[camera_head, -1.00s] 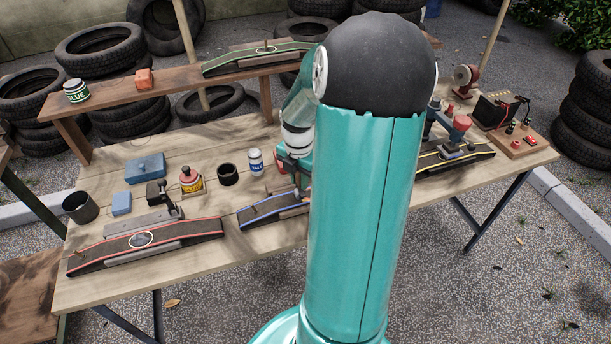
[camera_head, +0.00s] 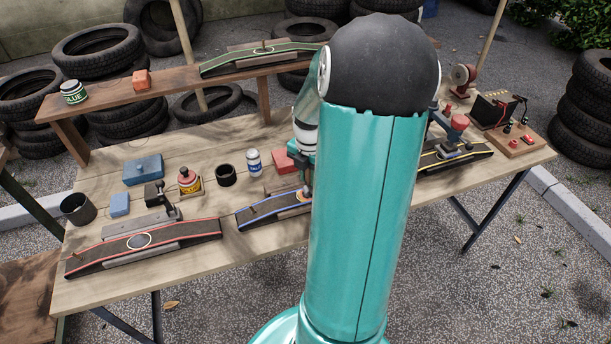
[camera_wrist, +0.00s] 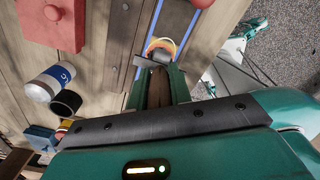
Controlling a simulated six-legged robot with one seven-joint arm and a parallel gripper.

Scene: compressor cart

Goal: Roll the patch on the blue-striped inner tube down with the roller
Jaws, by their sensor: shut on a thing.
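The blue-striped inner tube (camera_head: 265,208) lies on the front of the bench, its right part hidden behind my arm. In the wrist view its blue stripes (camera_wrist: 183,25) run up from my gripper (camera_wrist: 158,88). An orange-and-yellow-edged patch (camera_wrist: 165,44) shows on the tube just beyond the fingertips; its orange edge also shows beside my arm in the head view (camera_head: 303,195). My gripper is shut on the roller, whose brown handle (camera_wrist: 156,84) is between the fingers.
A red-striped tube (camera_head: 185,235) lies left and a yellow-striped tube (camera_head: 465,160) right. A green-striped tube (camera_head: 225,66) lies on the raised shelf.

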